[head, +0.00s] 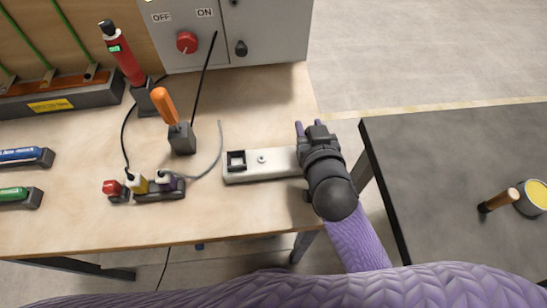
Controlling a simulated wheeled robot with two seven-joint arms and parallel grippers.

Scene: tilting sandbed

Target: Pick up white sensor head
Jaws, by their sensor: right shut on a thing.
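My right gripper (309,129) is at the right end of a long pale block (262,163) on the wooden bench. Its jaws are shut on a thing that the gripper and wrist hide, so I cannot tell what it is. The block has a black square socket and a small round fitting on top. My left gripper is out of view.
Beside the white head are yellow (137,184) and red (111,187) pieces. An orange-handled tool (165,106) and a red device (121,54) stand behind. A grey control box (230,35) closes off the back. A dark table (450,180) stands right.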

